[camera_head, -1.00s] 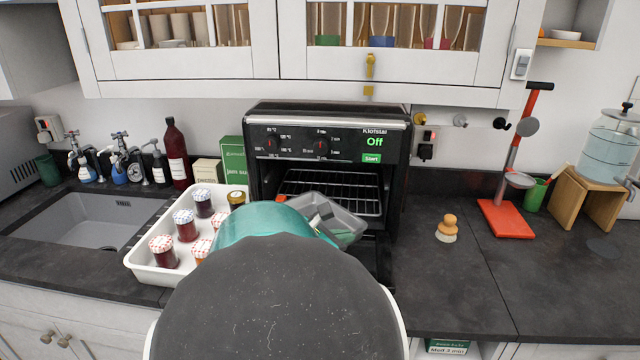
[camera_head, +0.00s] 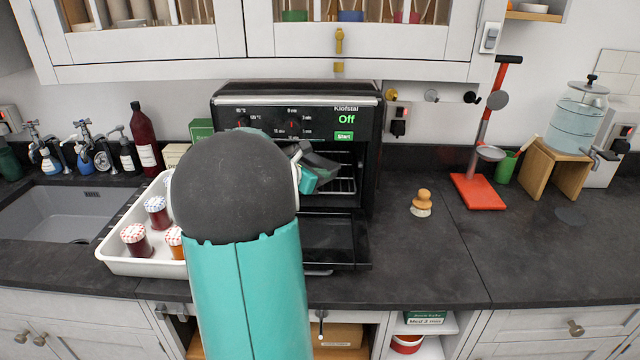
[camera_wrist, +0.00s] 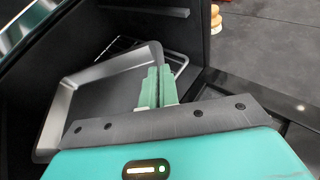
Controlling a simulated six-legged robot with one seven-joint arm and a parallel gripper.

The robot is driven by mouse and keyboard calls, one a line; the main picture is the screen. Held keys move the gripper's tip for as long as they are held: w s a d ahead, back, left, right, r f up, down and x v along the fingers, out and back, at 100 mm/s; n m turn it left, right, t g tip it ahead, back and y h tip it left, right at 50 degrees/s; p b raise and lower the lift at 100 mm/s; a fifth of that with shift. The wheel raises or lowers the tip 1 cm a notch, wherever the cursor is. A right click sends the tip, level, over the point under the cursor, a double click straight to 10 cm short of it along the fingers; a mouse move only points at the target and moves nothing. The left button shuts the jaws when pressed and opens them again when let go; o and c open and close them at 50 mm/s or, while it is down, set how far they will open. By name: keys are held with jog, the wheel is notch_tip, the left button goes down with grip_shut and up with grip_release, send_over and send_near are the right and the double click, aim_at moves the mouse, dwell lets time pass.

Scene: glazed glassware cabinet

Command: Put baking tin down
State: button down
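The baking tin (camera_wrist: 72,90), dark grey with a paler rim, is tilted inside the oven's opening in the wrist view. My gripper (camera_wrist: 158,86) has its two green fingers close together on the tin's near right rim. The wire rack (camera_head: 342,186) shows in the oven, and part of it shows behind the tin in the wrist view (camera_wrist: 120,45). I cannot tell whether the tin touches the rack. In the head view my arm hides most of the gripper and tin. The black oven (camera_head: 368,150) reads "Off"; its door (camera_head: 335,240) is folded down.
A white tray (camera_head: 125,266) with several jam jars stands left of the oven. A wooden-handled brush (camera_head: 421,203) stands on the right counter, with a red-based stand (camera_head: 478,192) further right. The counter between oven and brush is clear. Glazed cabinets hang above.

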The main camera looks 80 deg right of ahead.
jog(key=shift+d, duration=0.4)
jog(key=shift+w+d+f, duration=0.1)
jog(key=shift+d+f, duration=0.05)
jog(key=shift+f, duration=1.6)
jog(key=shift+f, duration=0.1)
jog(key=c, duration=1.7)
grip_release()
jog(key=v, duration=1.2)
